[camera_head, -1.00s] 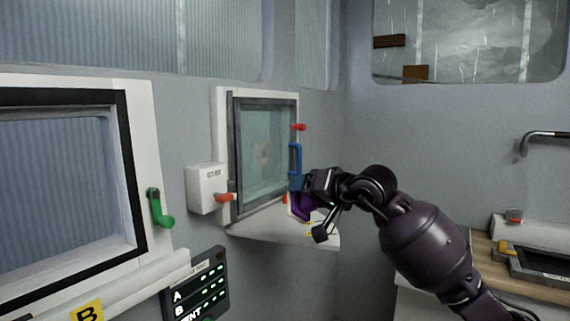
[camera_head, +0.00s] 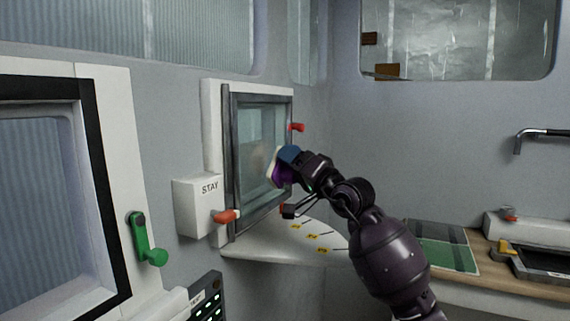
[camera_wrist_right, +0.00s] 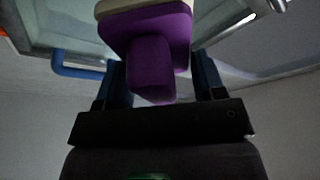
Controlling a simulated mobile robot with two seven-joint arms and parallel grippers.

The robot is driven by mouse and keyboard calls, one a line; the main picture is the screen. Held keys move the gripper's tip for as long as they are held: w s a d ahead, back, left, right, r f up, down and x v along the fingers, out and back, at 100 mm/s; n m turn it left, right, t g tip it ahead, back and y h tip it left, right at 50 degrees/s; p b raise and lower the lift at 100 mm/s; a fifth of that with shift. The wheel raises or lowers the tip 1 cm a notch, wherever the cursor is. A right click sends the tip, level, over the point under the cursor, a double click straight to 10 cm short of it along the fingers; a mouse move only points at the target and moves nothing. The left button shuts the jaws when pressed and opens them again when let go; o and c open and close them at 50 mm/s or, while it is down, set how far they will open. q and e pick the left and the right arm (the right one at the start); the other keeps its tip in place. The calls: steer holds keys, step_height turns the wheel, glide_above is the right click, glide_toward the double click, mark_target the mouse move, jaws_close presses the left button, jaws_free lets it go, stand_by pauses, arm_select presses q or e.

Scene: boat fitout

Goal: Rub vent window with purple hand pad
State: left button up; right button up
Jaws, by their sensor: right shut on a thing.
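The vent window (camera_head: 250,123) is a grey-framed pane in a white surround on the wall, with a dull brownish smudge on its glass. My right gripper (camera_head: 289,162) is at the window's right side, shut on the purple hand pad (camera_head: 277,174). The pad's pale face is turned towards the window; I cannot tell whether it touches the glass. In the right wrist view the pad's purple grip (camera_wrist_right: 151,70) sits between the blue fingers, with the pale layer at the top edge. My left gripper is not in view.
Red latches (camera_head: 297,127) stick out at the window's edges. A white STAY box (camera_head: 199,205) is to its left, and a pale ledge (camera_head: 262,245) with yellow tags below. A blue handle (camera_wrist_right: 75,69) shows in the right wrist view. A counter (camera_head: 480,274) stands right.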

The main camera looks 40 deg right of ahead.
mark_target(278, 162)
steer(key=shift+w+a, duration=0.3)
steer(key=shift+w, duration=0.2)
steer(key=shift+w+a, duration=0.25)
steer(key=shift+w, duration=0.35)
steer(key=shift+w+a, duration=0.2)
steer(key=shift+w, duration=0.35)
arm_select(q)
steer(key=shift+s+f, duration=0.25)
arm_select(e)
steer(key=shift+w+a, duration=0.2)
steer(key=shift+w, duration=0.3)
steer(key=shift+w+a, duration=0.2)
steer(key=shift+w, duration=0.25)
arm_select(q)
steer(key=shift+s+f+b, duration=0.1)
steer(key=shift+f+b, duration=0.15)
steer(key=shift+b, duration=0.1)
arm_select(e)
steer(key=shift+w+a, duration=0.2)
steer(key=shift+w, duration=0.4)
